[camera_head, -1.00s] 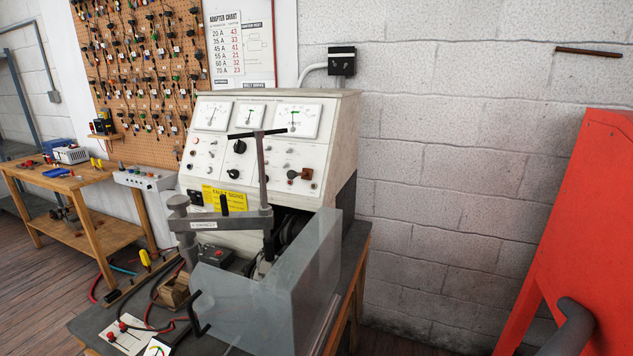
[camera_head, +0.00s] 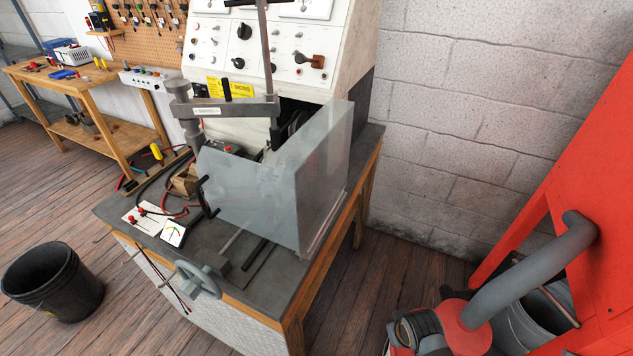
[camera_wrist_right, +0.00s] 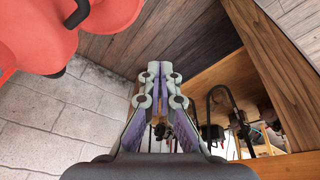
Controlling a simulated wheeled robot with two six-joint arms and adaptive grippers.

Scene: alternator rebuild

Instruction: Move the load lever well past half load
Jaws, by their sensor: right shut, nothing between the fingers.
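The test bench's sloped white panel (camera_head: 330,30) stands at the top of the head view. A brown-handled lever (camera_head: 317,61) sticks out sideways at its lower right. It looks like the load lever, but I cannot read a label or scale beside it. The meters above are mostly cut off by the picture's top edge. My right gripper (camera_wrist_right: 160,70) shows in the right wrist view, with its fingers together and nothing between them. The lever is not in that view. Neither gripper shows in the head view, so my left gripper is out of sight.
A clear guard (camera_head: 270,190) and a grey clamp arm (camera_head: 225,107) with a tall T-handle stand before the panel. A handwheel (camera_head: 198,279) sits on the bench front. A red vacuum (camera_head: 465,322) and red frame (camera_head: 590,215) are at right, a black bucket (camera_head: 52,283) at left.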

